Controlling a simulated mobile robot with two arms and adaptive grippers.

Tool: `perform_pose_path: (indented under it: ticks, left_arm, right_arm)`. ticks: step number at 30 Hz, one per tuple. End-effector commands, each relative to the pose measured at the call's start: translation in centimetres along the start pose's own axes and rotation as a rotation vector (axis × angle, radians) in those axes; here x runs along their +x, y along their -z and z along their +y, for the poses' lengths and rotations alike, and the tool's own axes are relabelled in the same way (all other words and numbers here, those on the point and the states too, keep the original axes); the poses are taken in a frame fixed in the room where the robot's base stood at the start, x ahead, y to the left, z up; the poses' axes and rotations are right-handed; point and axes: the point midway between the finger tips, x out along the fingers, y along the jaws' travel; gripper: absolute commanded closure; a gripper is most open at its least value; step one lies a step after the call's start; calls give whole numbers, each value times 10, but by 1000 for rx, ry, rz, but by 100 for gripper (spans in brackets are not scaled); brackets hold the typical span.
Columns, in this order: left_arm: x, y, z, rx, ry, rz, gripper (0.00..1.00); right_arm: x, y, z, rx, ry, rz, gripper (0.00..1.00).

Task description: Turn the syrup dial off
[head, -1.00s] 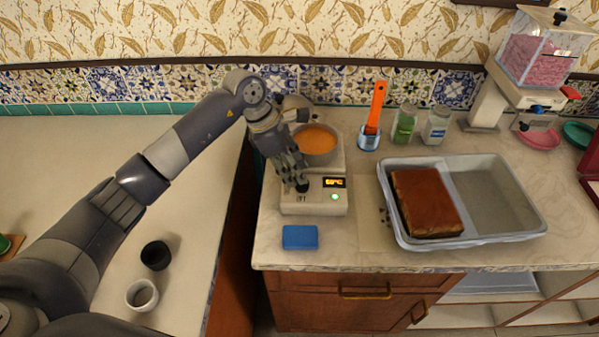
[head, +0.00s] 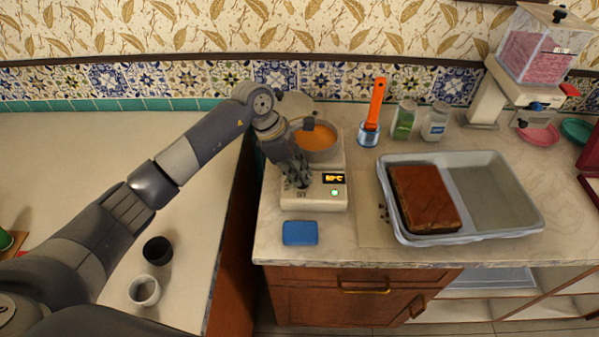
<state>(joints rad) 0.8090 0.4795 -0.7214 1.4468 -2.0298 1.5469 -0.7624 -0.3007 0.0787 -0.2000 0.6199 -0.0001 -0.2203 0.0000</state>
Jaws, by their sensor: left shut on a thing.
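The syrup warmer (head: 314,201) is a cream box on the counter with a lit yellow temperature display (head: 333,179) and a glowing green light (head: 335,192). A grey pot of orange syrup (head: 316,138) sits on its rear part. My left gripper (head: 300,182) points down at the left of the front panel, shut on the syrup dial. The fingers hide the dial and most of the marking by it, so I cannot read its setting. My right gripper is not in view.
A blue block (head: 300,233) lies in front of the warmer. A jar with an orange-handled utensil (head: 375,110) and two small jars stand behind right. A grey tray (head: 498,197) holds a brown cake (head: 424,198). Two cups stand on the left counter.

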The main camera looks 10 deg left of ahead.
Motion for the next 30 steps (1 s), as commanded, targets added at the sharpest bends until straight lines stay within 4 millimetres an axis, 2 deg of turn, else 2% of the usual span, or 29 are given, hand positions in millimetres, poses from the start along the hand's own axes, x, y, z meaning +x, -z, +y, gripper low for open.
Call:
perform_pose_path:
  ticks: [11, 30]
  left_arm:
    - [2, 1, -1, -125, -53, 1, 100]
    - [4, -1, -5, -663, -278, 0, 100]
  right_arm:
    - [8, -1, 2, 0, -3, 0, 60]
    - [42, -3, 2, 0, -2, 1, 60]
